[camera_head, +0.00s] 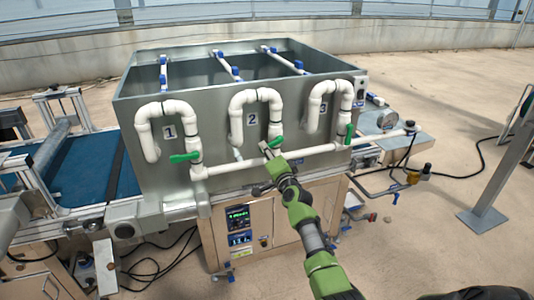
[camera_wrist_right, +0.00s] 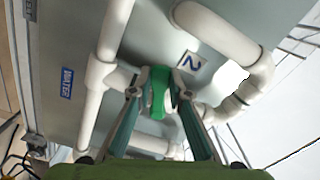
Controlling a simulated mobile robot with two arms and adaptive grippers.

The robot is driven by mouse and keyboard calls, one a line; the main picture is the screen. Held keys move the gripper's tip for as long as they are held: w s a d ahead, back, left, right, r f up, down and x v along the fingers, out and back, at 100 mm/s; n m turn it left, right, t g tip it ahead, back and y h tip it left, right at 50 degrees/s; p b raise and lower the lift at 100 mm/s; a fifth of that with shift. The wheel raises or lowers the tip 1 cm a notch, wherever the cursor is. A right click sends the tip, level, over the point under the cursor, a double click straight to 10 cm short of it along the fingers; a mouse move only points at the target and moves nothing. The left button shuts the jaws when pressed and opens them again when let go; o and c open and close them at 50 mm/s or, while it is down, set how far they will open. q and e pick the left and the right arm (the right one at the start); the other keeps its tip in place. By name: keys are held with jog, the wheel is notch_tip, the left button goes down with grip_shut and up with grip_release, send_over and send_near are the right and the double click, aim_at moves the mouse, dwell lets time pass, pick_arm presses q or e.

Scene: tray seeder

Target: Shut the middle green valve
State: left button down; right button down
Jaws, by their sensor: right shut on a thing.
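The middle green valve (camera_head: 277,142) sits on the white pipe below the plate marked 2 (camera_head: 252,119). My right gripper (camera_head: 266,150) reaches up to it from below. In the right wrist view the green handle (camera_wrist_right: 158,88) lies between the two fingers of the right gripper (camera_wrist_right: 158,95), which are shut on it. The handle's exact angle is partly hidden by the fingers. The left green valve (camera_head: 184,157) has its handle sticking out sideways to the left. The right green valve (camera_head: 349,133) has its handle roughly along its pipe. My left gripper is not in view.
The valves stand on a white pipe manifold (camera_head: 230,167) along the front of a grey metal tank (camera_head: 130,130). A control cabinet (camera_head: 285,232) is below. A blue conveyor (camera_head: 95,168) runs at the left. A metal post (camera_head: 500,160) and open floor are at the right.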

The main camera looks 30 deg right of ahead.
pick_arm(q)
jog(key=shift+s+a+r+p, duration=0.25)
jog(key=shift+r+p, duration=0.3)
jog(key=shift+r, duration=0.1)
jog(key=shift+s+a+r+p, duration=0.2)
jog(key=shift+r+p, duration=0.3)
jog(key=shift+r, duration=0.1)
pick_arm(e)
jog(key=m, duration=0.1)
jog(key=r+m, duration=0.1)
jog(key=m, duration=0.1)
jog(key=r+m, duration=0.1)
jog(key=shift+w+a+r+m, duration=0.1)
jog(key=shift+a+r+m, duration=0.1)
jog(key=shift+a+m, duration=0.1)
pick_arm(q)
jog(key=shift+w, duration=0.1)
pick_arm(e)
jog(key=shift+r, duration=0.1)
jog(key=c, duration=1.9)
grip_release()
